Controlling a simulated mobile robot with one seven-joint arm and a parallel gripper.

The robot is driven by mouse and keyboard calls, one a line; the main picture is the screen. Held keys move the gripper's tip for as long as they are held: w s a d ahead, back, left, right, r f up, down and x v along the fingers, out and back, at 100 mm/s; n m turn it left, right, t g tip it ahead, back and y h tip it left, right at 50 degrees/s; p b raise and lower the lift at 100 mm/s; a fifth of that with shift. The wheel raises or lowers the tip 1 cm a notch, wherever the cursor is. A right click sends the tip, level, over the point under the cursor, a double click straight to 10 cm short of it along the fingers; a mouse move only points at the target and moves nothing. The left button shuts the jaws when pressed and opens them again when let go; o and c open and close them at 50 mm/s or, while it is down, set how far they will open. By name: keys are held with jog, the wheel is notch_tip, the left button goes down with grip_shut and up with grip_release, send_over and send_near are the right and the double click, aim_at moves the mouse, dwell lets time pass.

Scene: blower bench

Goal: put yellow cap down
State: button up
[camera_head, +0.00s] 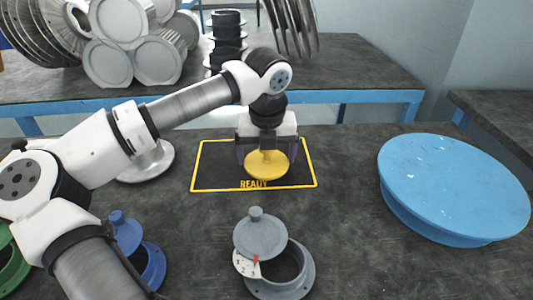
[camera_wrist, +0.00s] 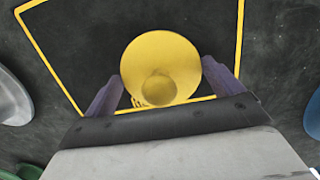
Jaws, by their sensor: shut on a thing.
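The yellow cap (camera_head: 266,166) is a round disc with a knob on top. It is over the black mat with a yellow border marked READY (camera_head: 212,172), near the mat's middle front. My gripper (camera_head: 266,152) points down from above, shut on the cap's knob. In the wrist view the cap (camera_wrist: 160,60) shows between my two purple-grey fingers, knob toward the camera, with part of the READY lettering hidden under it. The cap looks level and low over the mat. I cannot tell whether it touches the mat.
A grey flanged ring (camera_head: 292,284) with a grey knobbed cap (camera_head: 260,233) leaning on it and a small dial stands in front. Blue parts (camera_head: 124,232) and a green part (camera_head: 8,262) lie left. A large blue disc (camera_head: 453,182) is at right. Bare bench surrounds the mat's right side.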

aim_at(267, 167)
jog(key=shift+f+b, duration=0.3)
jog(key=shift+b, duration=0.1)
jog(key=o, duration=0.8)
jog(key=shift+c, duration=0.2)
jog(key=shift+r+p, duration=0.55)
notch_tip(267, 167, up, 12)
jog(key=s, duration=0.1)
jog(key=shift+s+f, duration=0.25)
jog(key=shift+s, duration=0.15)
